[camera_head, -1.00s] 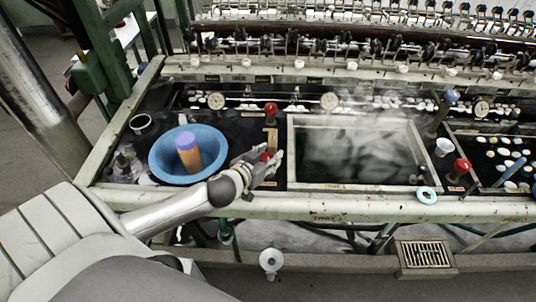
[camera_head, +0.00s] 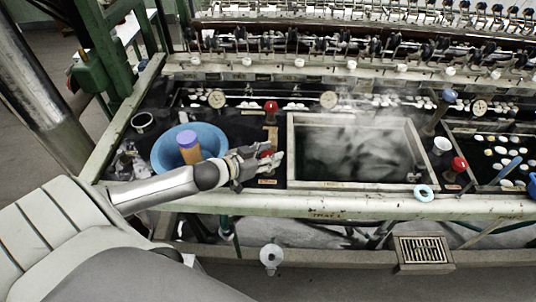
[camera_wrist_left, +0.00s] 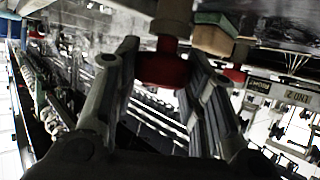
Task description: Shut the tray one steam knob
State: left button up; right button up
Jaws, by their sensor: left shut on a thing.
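The steaming tray one basin (camera_head: 290,140) is a wooden-framed square of dark water in the middle of the head view. A red knob (camera_head: 268,154) stands at its left front corner, partly hidden by my left gripper (camera_head: 272,162). In the left wrist view the red knob (camera_wrist_left: 165,68) lies between the two fingers of the left gripper (camera_wrist_left: 165,85). The left gripper is shut on this knob. The knob's turn position cannot be read. My right gripper is not in view.
A blue bowl (camera_head: 213,137) with an orange, purple-topped cylinder (camera_head: 189,148) stands close left of the gripper. Another red knob (camera_head: 271,107) is behind, and one (camera_head: 459,164) is to the right. A pale blue ring (camera_head: 424,193) lies on the front ledge.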

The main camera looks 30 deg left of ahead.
pick_arm(q)
jog(key=o, duration=1)
jog(key=shift+s, duration=0.1)
jog(key=shift+v, duration=5.95)
jog(key=shift+a, duration=0.1)
